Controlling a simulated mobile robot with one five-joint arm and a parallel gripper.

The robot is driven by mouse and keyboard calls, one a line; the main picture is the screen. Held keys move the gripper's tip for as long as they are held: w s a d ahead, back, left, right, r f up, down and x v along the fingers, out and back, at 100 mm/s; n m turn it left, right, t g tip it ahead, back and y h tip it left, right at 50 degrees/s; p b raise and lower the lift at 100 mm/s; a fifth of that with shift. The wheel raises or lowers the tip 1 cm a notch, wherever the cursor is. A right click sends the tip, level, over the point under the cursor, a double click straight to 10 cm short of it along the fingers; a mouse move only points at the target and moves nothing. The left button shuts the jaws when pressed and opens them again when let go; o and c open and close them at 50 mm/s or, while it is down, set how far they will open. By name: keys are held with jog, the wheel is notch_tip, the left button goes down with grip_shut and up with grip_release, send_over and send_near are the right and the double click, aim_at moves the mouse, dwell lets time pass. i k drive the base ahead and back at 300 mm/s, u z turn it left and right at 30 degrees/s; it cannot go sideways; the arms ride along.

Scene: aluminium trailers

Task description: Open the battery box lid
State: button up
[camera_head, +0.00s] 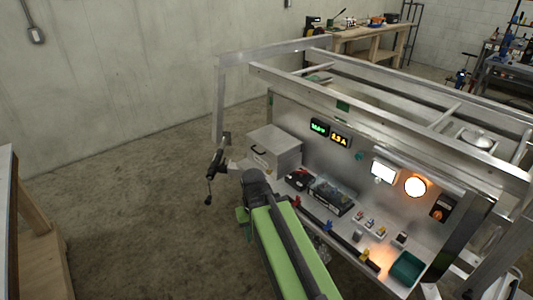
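A silver metal box (275,147) with a black handle (258,150) on its front face stands at the left end of the trailer's work shelf; I take it to be the battery box. Its lid looks shut and flat. My green and dark arm (277,240) rises from the bottom of the picture, and its dark joint (256,180) is just in front of and below the box, apart from it as far as I can tell.
The aluminium trailer frame (385,107) has rails above and behind the shelf. Black devices (331,194), small coloured parts and a green tray (407,267) lie on the shelf. The floor (130,215) at left is clear.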

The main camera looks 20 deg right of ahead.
aim_at(276, 145)
jog(key=z, duration=0.25)
jog(key=i, duration=1)
jog(key=u, duration=4.75)
jog(key=i, duration=0.1)
jog(key=z, duration=3.05)
jog(key=i, duration=0.35)
jog(key=z, duration=0.05)
jog(key=k, duration=0.85)
jog(key=z, duration=0.2)
jog(key=i, duration=0.55)
jog(key=u, duration=0.05)
